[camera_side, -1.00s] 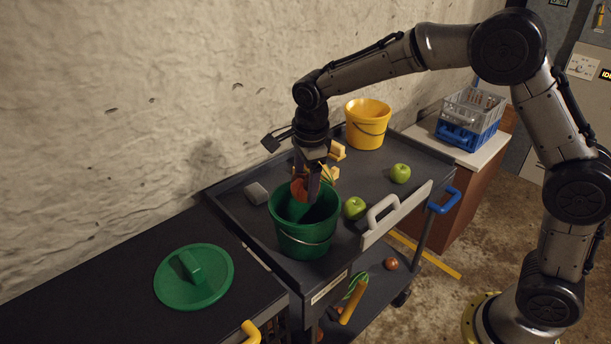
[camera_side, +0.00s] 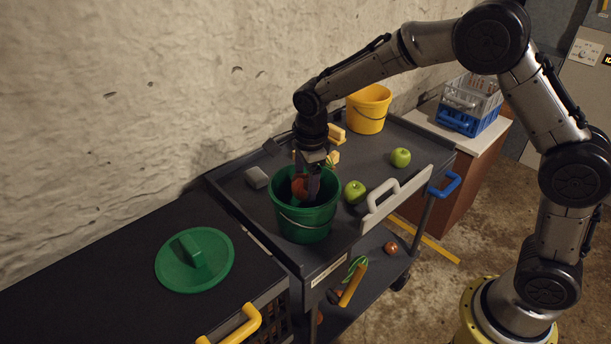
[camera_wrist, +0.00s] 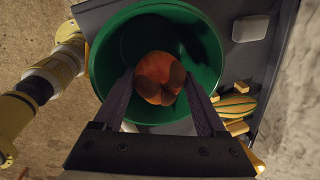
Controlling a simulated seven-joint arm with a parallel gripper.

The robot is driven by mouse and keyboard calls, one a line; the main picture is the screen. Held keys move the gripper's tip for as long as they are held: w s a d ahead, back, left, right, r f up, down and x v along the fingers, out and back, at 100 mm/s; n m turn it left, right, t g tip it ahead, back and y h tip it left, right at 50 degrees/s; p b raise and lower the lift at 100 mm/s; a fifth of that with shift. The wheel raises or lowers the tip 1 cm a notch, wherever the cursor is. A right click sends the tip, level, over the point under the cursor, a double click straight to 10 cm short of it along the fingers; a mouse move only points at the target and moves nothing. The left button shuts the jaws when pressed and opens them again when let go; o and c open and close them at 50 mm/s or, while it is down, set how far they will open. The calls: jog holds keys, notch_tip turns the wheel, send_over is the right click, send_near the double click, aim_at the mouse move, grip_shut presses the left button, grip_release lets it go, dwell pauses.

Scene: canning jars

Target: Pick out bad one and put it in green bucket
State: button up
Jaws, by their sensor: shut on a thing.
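The green bucket (camera_side: 303,222) stands on the dark cart top, open and upright. My gripper (camera_side: 304,188) points down into its mouth. It is shut on a reddish-orange fruit (camera_wrist: 159,78) with dark brown patches, held between the fingertips inside the bucket's rim. The side view shows only a small part of the fruit (camera_side: 298,188). In the wrist view my gripper (camera_wrist: 160,85) has a finger on each side of it, over the bucket's inside (camera_wrist: 140,40). I cannot tell whether the fruit touches the bucket floor.
Two green apples (camera_side: 354,191) (camera_side: 400,157) sit right of the bucket. A yellow bucket (camera_side: 367,110) stands behind. A grey block (camera_side: 256,178) lies left. The green lid (camera_side: 195,260) rests on the left surface. A striped squash (camera_wrist: 236,106) and yellow pieces lie beside the bucket.

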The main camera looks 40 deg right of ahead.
aim_at(306, 194)
jog(key=shift+f, duration=2.05)
jog(key=shift+f, duration=2.8)
dwell(1.0)
dwell(0.3)
jog(key=o, duration=0.8)
jog(key=shift+c, duration=0.2)
